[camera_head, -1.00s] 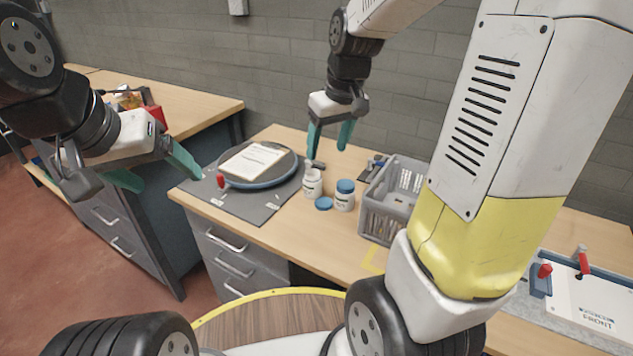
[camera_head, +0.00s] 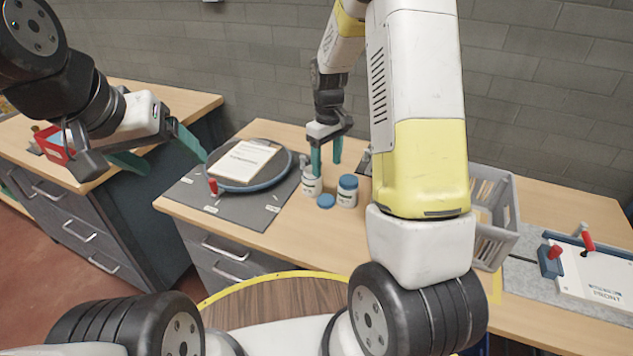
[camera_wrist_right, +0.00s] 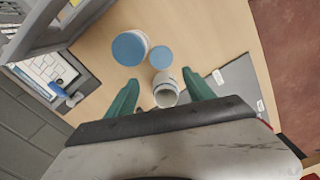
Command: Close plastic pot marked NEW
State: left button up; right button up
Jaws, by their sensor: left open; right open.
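An open white pot (camera_head: 312,186) stands upright on the wooden table; its open mouth also shows in the right wrist view (camera_wrist_right: 165,93). A loose blue lid (camera_head: 326,201) lies flat beside it, seen also in the wrist view (camera_wrist_right: 161,57). A second white pot (camera_head: 347,196) with a blue lid on stands to the right. No label reads clearly enough to find NEW. My right gripper (camera_head: 326,162) is open, pointing down just above and behind the open pot, which shows between its fingers in the wrist view. My left gripper (camera_head: 175,158) is open and empty, left of the round plate.
A round blue-rimmed plate (camera_head: 284,170) with a paper lies on a grey mat (camera_head: 240,214) left of the pots. A grey crate (camera_head: 498,245) stands to the right, partly behind my arm. A board with red handles (camera_head: 588,240) lies further right.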

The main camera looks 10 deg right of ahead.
send_over(326, 199)
jog(key=shift+w+f, duration=0.1)
jog(key=shift+f, duration=3.35)
jog(key=shift+f, duration=0.1)
notch_tip(326, 199, down, 5)
jog(key=shift+a, duration=0.1)
jog(key=c, duration=1.1)
notch_tip(326, 199, up, 18)
jog(key=shift+r, duration=0.1)
